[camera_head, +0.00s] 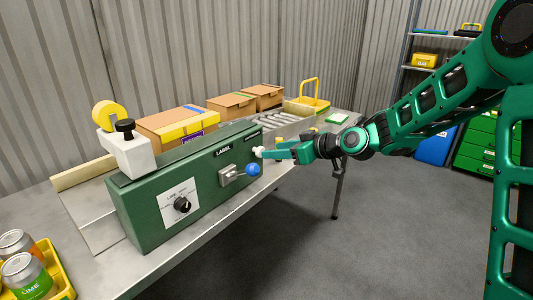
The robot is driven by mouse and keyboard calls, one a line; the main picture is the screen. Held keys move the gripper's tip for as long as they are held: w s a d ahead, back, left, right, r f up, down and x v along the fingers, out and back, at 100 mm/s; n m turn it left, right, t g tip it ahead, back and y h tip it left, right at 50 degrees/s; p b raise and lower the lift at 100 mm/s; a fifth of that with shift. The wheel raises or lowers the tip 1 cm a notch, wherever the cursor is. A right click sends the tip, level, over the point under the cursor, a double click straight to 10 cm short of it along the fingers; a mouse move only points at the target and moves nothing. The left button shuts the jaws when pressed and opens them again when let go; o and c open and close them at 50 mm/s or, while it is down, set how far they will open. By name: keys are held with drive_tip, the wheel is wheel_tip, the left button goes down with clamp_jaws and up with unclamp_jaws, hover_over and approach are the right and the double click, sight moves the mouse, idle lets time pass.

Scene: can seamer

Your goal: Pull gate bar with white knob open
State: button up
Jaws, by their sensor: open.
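The green machine housing (165,208) stands on the metal bench. A small white knob (258,152) shows at its right end, right at the tips of my gripper (268,152). The gate bar behind the knob is mostly hidden, and I cannot make out its position. My gripper reaches in from the right with its green fingers pointing left at the knob. It is open, with the fingertips beside or around the knob; I cannot tell whether they touch it.
Cardboard boxes (178,128) and a roller conveyor (284,118) lie behind. A yellow tray (62,270) holds cans at lower left. The floor in front is clear.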

drive_tip(key=x, duration=0.5)
drive_tip(key=shift+w+a+f, duration=0.15)
drive_tip(key=shift+a+f, duration=0.05)
drive_tip(key=shift+f, duration=0.05)
